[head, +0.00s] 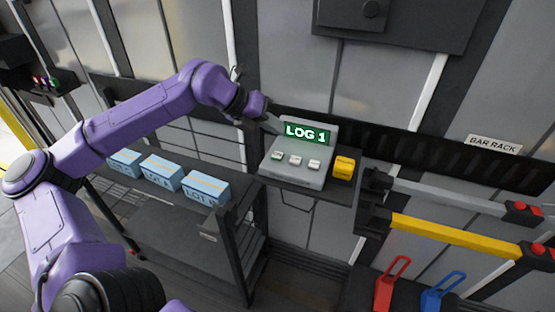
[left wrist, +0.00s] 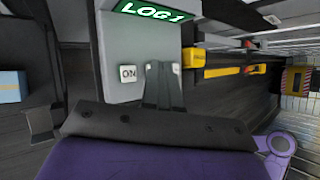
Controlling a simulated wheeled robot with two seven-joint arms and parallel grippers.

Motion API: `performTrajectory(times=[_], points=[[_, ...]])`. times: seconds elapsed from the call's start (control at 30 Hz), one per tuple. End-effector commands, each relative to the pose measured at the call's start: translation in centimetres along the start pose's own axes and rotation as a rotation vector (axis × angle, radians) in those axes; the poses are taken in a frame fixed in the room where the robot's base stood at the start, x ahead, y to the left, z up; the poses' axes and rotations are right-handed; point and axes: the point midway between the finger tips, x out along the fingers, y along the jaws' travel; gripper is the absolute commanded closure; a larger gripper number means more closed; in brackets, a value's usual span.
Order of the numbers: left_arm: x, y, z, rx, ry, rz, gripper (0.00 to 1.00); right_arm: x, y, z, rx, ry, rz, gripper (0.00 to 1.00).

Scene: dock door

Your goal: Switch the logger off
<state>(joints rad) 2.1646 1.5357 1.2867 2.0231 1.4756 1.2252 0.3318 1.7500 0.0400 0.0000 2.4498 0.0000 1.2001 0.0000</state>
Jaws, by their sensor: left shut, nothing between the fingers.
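The logger (head: 292,175) is a grey sloped console on a dark shelf by the wall. Its lit green display (head: 306,133) reads LOG 1, and the display also shows in the left wrist view (left wrist: 150,10). Three small pale buttons (head: 295,160) sit in a row below the display. In the left wrist view one button (left wrist: 128,72) is marked ON; my fingers may hide the others. My left gripper (head: 272,125) is shut and empty, at the upper left of the logger beside the display. Its fingers also show in the left wrist view (left wrist: 164,85). Contact cannot be told.
A yellow block (head: 344,167) stands just right of the logger. Several blue lot boxes (head: 205,188) lie on a dark rack at left. Right of the logger is a bar rack with a grey bar (head: 460,198) and a yellow bar (head: 455,233). Red and blue handles (head: 392,285) stand below.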

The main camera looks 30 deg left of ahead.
Motion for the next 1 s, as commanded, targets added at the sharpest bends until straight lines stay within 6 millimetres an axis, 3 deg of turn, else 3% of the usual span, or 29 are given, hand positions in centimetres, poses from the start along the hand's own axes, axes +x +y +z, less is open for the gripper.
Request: performTrajectory(times=[0.03,0.3,1.0], points=[[1.1,0.8,-0.8,-0.001,0.002,0.001,1.00,1.1,-0.1,0.5,0.000,0.000,0.000,1.00],[3.3,2.4,-2.4,0.001,0.000,0.000,1.00,3.4,-0.3,1.4,0.000,0.000,0.000,1.00],[3.4,2.5,-2.5,0.000,0.001,0.001,1.00,3.4,-0.3,1.4,0.000,0.000,0.000,1.00]])
